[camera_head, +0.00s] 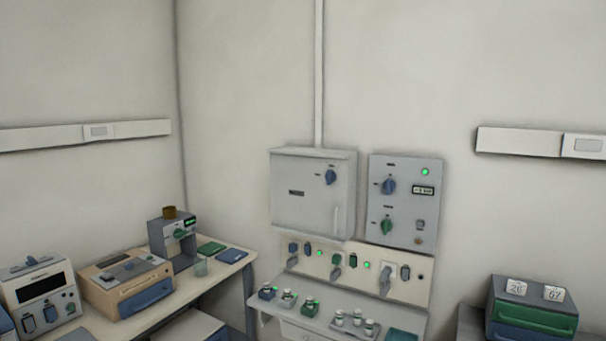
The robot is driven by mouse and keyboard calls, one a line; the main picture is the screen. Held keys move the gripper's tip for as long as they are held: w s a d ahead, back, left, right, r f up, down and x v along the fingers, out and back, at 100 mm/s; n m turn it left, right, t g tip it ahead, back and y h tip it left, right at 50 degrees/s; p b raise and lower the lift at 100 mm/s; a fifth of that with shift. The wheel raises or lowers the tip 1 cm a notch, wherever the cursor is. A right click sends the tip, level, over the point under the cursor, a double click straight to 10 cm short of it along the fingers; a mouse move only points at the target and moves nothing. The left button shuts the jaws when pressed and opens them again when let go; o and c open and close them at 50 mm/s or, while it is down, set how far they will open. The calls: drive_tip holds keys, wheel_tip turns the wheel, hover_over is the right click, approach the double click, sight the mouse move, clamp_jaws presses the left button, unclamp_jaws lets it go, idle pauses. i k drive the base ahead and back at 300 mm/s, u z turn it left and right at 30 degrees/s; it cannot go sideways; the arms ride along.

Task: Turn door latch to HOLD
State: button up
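A closed grey wall cabinet (300,215) hangs in the middle of the view. A blue rotary knob (330,176) sits at the upper right of its door, tilted a little, with a small dark mark to its left. This looks like the door latch, but its lettering is too small to read. A pale vertical handle (337,219) is at the door's lower right. My gripper is not in view.
A control panel (402,225) right of the cabinet has a blue knob (389,186), a green knob (387,227) and a lit display. Below are a socket strip with plugs and a shelf (265,316) with small bottles. Benches with instruments stand left; a drawer box (532,307) stands right.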

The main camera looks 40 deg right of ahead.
sight(331, 175)
drive_tip(key=u, duration=0.15)
drive_tip(key=i, duration=1)
drive_tip(key=z, duration=0.05)
